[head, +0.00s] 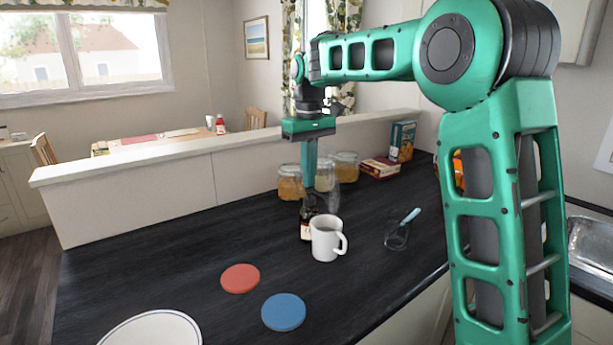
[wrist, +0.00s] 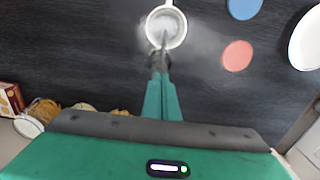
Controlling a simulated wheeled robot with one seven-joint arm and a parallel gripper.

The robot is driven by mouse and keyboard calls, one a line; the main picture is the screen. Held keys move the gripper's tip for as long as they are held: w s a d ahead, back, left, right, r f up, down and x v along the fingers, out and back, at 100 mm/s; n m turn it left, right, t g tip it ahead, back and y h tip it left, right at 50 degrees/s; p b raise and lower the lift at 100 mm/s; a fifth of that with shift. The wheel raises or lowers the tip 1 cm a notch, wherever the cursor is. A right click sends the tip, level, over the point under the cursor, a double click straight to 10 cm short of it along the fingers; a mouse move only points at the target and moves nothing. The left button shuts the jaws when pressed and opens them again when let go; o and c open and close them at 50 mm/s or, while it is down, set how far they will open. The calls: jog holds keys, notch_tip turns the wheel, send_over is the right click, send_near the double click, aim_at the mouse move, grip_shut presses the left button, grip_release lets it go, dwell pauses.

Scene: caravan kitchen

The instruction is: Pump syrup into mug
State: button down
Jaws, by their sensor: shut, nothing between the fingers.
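A dark brown syrup bottle (head: 306,222) with a pale label stands upright on the black counter. A white mug (head: 326,240) stands in front of it, handle to the right. In the wrist view the mug (wrist: 166,12) is just beyond the fingertips, and the pump's thin spout (wrist: 164,40) reaches over its opening. My gripper (head: 309,186) points down directly above the bottle, its green fingers shut and empty. In the wrist view the fingertips (wrist: 161,78) are at the dark pump top; I cannot tell whether they touch it. The mug's contents are unclear.
Glass jars (head: 290,184) and boxes (head: 402,140) stand behind, along the low partition. A glass (head: 397,238) with a teal-handled utensil is right of the mug. A red disc (head: 240,278), a blue disc (head: 284,312) and a white plate (head: 150,332) lie in front.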

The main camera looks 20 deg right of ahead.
jog(key=shift+f, duration=1.05)
jog(key=shift+s, duration=0.1)
notch_tip(320, 180, up, 14)
jog(key=shift+r, duration=0.2)
jog(key=shift+r, duration=0.1)
dwell(1.0)
jog(key=shift+r, duration=0.8)
